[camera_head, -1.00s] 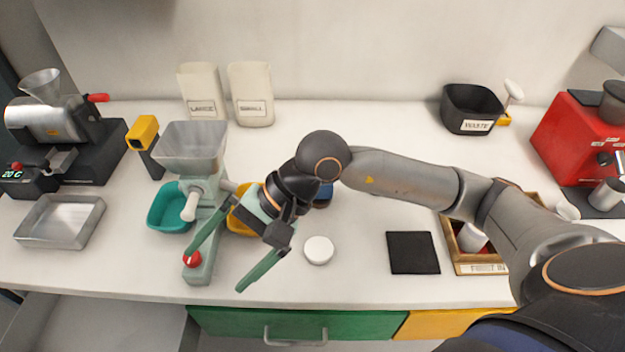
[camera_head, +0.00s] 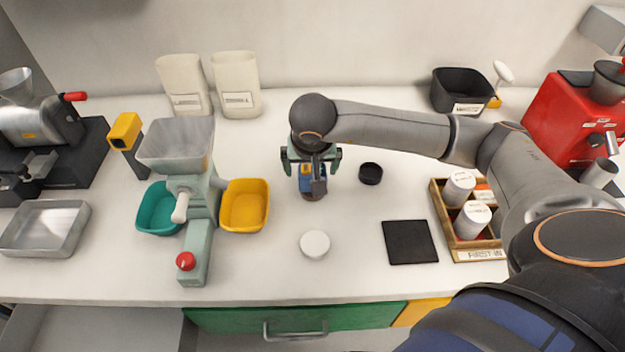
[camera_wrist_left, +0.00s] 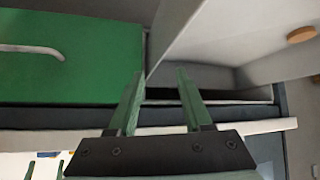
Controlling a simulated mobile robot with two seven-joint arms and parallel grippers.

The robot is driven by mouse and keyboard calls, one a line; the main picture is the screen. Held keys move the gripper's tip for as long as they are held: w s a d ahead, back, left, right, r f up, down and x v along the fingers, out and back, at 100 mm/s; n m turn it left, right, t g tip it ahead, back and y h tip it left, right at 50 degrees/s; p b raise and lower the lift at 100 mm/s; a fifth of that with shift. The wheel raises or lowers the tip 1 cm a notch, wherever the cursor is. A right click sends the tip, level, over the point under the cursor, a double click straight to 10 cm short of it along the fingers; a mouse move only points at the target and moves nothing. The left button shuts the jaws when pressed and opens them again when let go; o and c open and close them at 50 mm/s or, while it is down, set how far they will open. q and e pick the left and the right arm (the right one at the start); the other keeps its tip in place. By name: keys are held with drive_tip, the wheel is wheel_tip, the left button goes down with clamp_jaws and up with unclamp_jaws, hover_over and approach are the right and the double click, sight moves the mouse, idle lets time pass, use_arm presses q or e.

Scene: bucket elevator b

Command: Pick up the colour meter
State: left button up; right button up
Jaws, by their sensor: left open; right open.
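A small blue device with a yellowish patch and a dark round base, which looks like the colour meter (camera_head: 306,184), stands mid-counter in the head view. My right gripper (camera_head: 311,168) is over it, open, with one finger on either side of it. The gripper and wrist hide its upper part, and I cannot tell whether the fingers touch it. My left gripper (camera_wrist_left: 158,88) shows open and empty in the left wrist view, in front of the counter's edge and a green drawer front (camera_wrist_left: 70,60). It is not in the head view.
A black cup (camera_head: 370,174) stands just right of the device, and a white disc (camera_head: 315,244) lies in front. A mill (camera_head: 195,190) with teal (camera_head: 157,212) and yellow (camera_head: 246,210) bowls stands left. A black mat (camera_head: 409,242) and wooden tray (camera_head: 437,212) are right.

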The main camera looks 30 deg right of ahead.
sight(312, 170)
drive_tip(key=x, duration=0.1)
drive_tip(key=b+x, duration=0.1)
drive_tip(key=x, duration=0.2)
drive_tip(key=shift+w+d+f, duration=0.25)
drive_tip(key=shift+d, duration=0.15)
drive_tip(key=shift+w+d+f+b, duration=0.1)
drive_tip(key=shift+w+f+b, duration=0.1)
drive_tip(key=shift+f+b, duration=0.15)
drive_tip(key=shift+r, duration=0.1)
drive_tip(key=shift+r, duration=0.1)
clamp_jaws()
